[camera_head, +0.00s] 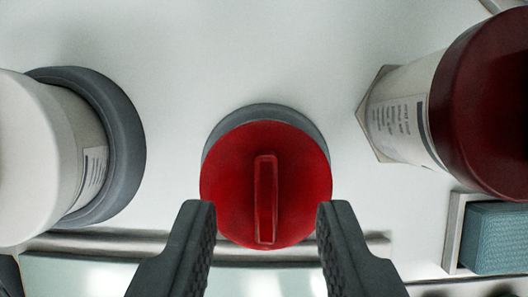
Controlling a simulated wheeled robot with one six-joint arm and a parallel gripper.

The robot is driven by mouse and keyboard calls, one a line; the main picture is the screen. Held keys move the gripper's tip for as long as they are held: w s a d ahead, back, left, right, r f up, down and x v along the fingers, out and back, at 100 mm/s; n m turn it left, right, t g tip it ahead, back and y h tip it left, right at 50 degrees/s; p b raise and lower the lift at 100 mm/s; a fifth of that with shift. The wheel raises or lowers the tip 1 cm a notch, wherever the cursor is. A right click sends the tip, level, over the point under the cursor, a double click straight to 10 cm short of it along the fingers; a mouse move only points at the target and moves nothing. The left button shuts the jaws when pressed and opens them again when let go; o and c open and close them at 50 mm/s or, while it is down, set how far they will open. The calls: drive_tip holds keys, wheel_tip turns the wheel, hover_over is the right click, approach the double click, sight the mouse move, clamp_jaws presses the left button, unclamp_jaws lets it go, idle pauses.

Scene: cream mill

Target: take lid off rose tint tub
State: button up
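A tub seen from above has a round red lid (228,190) with a raised bar handle (265,200) across its middle. The lid covers the tub, so its contents and most of its body are hidden. A grey ring (266,109) shows behind the lid's far edge. My gripper (266,222) is open, with its dark ridged fingers apart on the left and right of the lid's near part. Nothing is held between the fingers. I cannot tell how far above the lid they are.
A white-lidded tub (25,160) with a label stands in a grey ring (122,140) at left. A dark red-lidded tub (408,115) stands at right on a hexagonal base. A teal block (497,240) sits in a tray at lower right. A metal rail (110,243) runs along the near side.

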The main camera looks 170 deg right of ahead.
sight(266, 218)
drive_tip(key=shift+x, duration=1.05)
clamp_jaws()
drive_tip(key=shift+r, duration=0.1)
wheel_tip(266, 218, up, 11)
drive_tip(key=shift+f, duration=0.25)
drive_tip(key=shift+r, duration=0.75)
drive_tip(key=shift+r, duration=1.4)
